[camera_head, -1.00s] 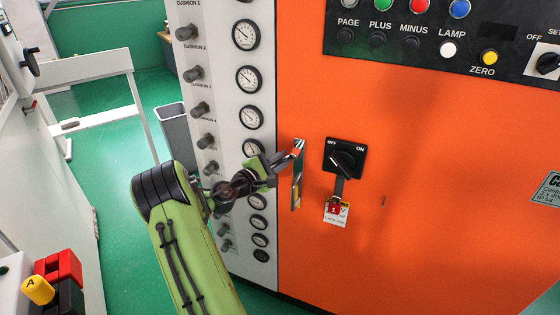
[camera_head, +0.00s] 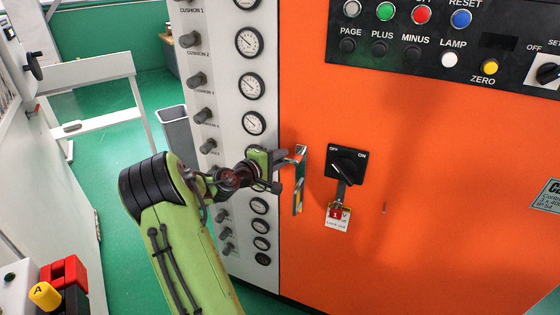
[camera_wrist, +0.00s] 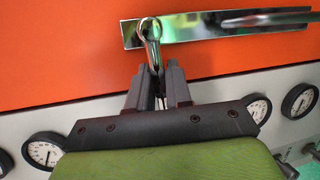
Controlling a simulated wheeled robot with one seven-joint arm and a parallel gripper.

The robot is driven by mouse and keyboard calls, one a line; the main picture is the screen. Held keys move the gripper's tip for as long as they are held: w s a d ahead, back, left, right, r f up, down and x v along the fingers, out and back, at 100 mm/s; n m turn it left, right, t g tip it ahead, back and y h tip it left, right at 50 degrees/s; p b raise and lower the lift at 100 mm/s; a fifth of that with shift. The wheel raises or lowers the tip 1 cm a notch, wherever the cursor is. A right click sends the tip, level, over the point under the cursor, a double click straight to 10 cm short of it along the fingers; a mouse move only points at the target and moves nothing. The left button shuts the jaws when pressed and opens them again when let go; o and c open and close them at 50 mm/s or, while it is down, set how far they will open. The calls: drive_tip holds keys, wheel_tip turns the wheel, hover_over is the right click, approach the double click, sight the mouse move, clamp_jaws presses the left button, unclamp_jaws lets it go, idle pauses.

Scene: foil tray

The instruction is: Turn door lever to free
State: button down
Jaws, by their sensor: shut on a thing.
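The chrome door lever (camera_head: 294,156) sits at the top of a shiny metal plate (camera_head: 299,182) on the left edge of the orange cabinet door. In the wrist view the lever (camera_wrist: 152,45) runs from its round hub down between my fingers, crosswise to the long plate (camera_wrist: 195,30). In the head view it sticks out to the left of the plate. My gripper (camera_head: 280,160) is shut on the lever's free end. In the wrist view the dark fingers (camera_wrist: 157,90) stand close on both sides of it and hide its tip.
A dark bar handle (camera_wrist: 265,18) lies along the plate in the wrist view. A black rotary switch (camera_head: 346,167) with a hanging red lock and tag (camera_head: 337,214) is to the right. The grey panel (camera_head: 235,95) with gauges and knobs stands close on the left.

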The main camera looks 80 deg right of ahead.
sight(293, 144)
drive_tip(key=shift+s+r+m+t+y, duration=0.15)
drive_tip(key=shift+r+m+t, duration=0.2)
drive_tip(key=shift+m, duration=0.25)
drive_tip(key=shift+w+r+m+t+y, duration=0.15)
drive_tip(key=shift+r+m+t, duration=0.15)
drive_tip(key=shift+m, duration=0.3)
drive_tip(key=shift+s+r+m+t+b, duration=0.3)
drive_tip(key=shift+r+m+t+b, duration=0.2)
drive_tip(key=shift+m+b, duration=0.4)
drive_tip(key=m+b, duration=0.1)
drive_tip(key=s+r+m+t+b, duration=0.1)
drive_tip(key=m, duration=0.1)
drive_tip(key=r+m+t+b, duration=0.1)
drive_tip(key=shift+s+a+m+t+b, duration=0.2)
drive_tip(key=shift+s+m+t+b, duration=0.05)
drive_tip(key=shift+m+b, duration=0.05)
drive_tip(key=c, duration=1.1)
unclamp_jaws()
